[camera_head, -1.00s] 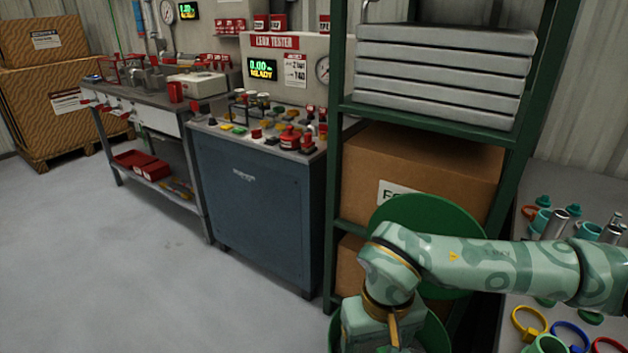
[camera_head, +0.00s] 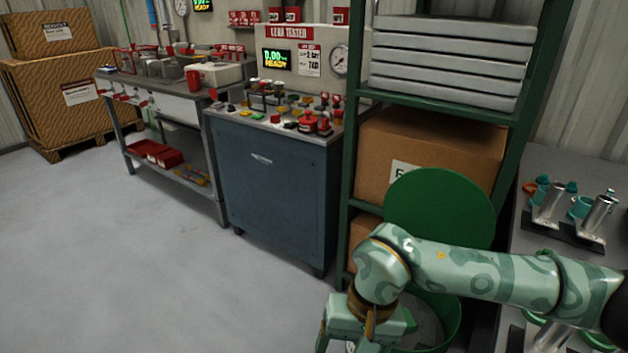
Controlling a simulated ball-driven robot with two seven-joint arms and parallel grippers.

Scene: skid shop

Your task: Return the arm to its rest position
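My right arm (camera_head: 480,272), pale green with a darker pattern, reaches in from the right edge and bends downward at the wrist. My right gripper (camera_head: 362,335) hangs at the bottom edge, in front of the shelf and a round green bin (camera_head: 452,318). Its fingertips are cut off by the frame, so I cannot see whether it is open or shut. I see nothing held in the part that shows. My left arm and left gripper are not in view.
A green shelf rack (camera_head: 349,170) holds a cardboard box (camera_head: 430,150) and stacked grey slabs. The bin's round green lid (camera_head: 440,205) stands raised behind my arm. A table with metal tubes (camera_head: 597,215) is at right. A blue cabinet (camera_head: 270,190) stands left; the floor (camera_head: 140,270) there is clear.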

